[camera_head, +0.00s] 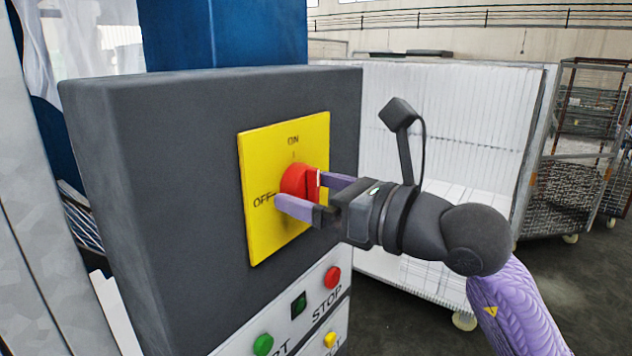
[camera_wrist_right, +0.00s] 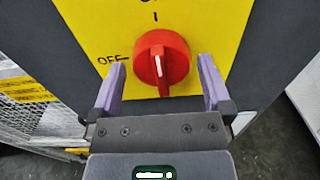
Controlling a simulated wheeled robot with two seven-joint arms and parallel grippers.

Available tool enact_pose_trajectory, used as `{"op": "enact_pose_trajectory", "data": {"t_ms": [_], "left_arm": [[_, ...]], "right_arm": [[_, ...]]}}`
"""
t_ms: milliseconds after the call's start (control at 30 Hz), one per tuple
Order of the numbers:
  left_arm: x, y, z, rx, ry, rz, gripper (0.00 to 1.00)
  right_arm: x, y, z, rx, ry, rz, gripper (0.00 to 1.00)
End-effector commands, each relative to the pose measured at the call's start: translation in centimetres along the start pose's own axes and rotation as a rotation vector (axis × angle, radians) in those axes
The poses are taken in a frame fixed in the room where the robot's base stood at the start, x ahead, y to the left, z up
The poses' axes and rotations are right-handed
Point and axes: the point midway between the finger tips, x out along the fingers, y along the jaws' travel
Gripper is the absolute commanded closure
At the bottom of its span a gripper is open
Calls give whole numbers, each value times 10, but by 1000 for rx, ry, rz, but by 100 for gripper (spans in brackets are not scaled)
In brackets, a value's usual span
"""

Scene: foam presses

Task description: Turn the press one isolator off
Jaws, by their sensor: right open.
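The press isolator is a red rotary knob (camera_head: 298,182) on a yellow plate (camera_head: 262,232), fixed to the front of a dark grey box (camera_head: 180,170). The plate is marked ON at the top and OFF at the left. In the right wrist view the white line on the knob (camera_wrist_right: 162,64) points up, close to the upright mark under ON. My right gripper (camera_head: 308,194) is open, with its purple fingers on either side of the knob. In the right wrist view the gripper (camera_wrist_right: 160,90) shows gaps between both fingers and the knob. My left gripper is not in view.
Below the box is a white panel with a red STOP button (camera_head: 332,277), a green button (camera_head: 263,344) and a yellow button (camera_head: 330,339). A white-walled cart (camera_head: 450,130) and a wire cage trolley (camera_head: 575,150) stand behind at right. Dark floor lies between.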

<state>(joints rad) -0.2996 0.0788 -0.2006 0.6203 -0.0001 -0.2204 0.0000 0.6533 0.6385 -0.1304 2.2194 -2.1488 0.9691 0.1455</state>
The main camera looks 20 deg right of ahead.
Motion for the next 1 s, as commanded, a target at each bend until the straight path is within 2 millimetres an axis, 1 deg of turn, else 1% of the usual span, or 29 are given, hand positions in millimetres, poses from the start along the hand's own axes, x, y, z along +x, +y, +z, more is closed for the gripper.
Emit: {"op": "enact_pose_trajectory", "data": {"t_ms": [100, 133, 167, 200, 267, 300, 367, 400, 467, 500, 767, 1000], "left_arm": [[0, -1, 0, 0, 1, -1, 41], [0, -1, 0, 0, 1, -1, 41], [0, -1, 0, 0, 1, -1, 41], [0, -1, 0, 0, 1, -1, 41], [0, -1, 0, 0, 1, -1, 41], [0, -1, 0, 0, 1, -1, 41], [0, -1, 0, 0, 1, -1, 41], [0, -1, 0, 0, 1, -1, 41], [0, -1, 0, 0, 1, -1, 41], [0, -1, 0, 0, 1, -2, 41], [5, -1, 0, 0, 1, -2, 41], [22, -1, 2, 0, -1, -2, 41]], "right_arm": [[0, 0, 0, 1, 0, 0, 0], [0, 0, 0, 1, 0, 0, 4], [0, 0, 0, 1, 0, 0, 11], [0, 0, 0, 1, 0, 0, 19], [0, 0, 0, 1, 0, 0, 32], [0, 0, 0, 1, 0, 0, 40], [0, 0, 0, 1, 1, 0, 53], [0, 0, 0, 1, 0, 0, 61], [0, 0, 0, 1, 0, 0, 74], [0, 0, 0, 1, 0, 0, 83], [-1, 0, -1, -28, -1, -1, 83], [-1, -1, -3, -163, -1, -2, 83]]}}
